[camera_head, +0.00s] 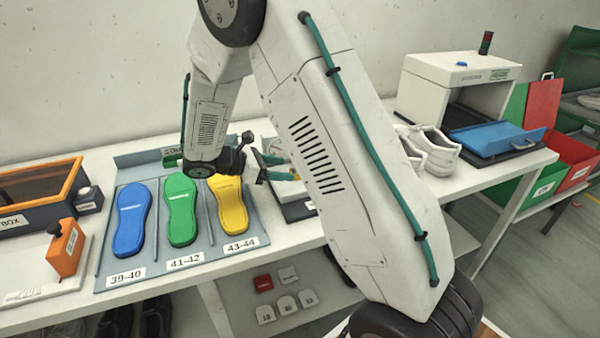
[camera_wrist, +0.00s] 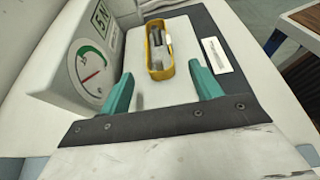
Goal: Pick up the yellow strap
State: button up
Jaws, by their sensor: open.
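The strap lies slightly beyond the fingertips in the picture; I see no contact. In the head view my gripper (camera_head: 270,167) is over the table just right of the yellow insole, partly behind my arm.
A dial gauge (camera_wrist: 90,72) stands close to the left finger in the wrist view. In the head view, blue (camera_head: 131,217), green (camera_head: 181,210) and yellow (camera_head: 229,205) insoles lie left of the gripper. White shoes (camera_head: 432,150) and a white machine (camera_head: 455,85) stand to the right.

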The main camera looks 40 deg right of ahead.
aim_at(291, 169)
jog(key=x, duration=0.4)
jog(key=shift+d+f, duration=0.15)
jog(key=shift+d, duration=0.1)
jog(key=c, duration=1.1)
jog(key=shift+c, duration=0.2)
notch_tip(291, 169, up, 10)
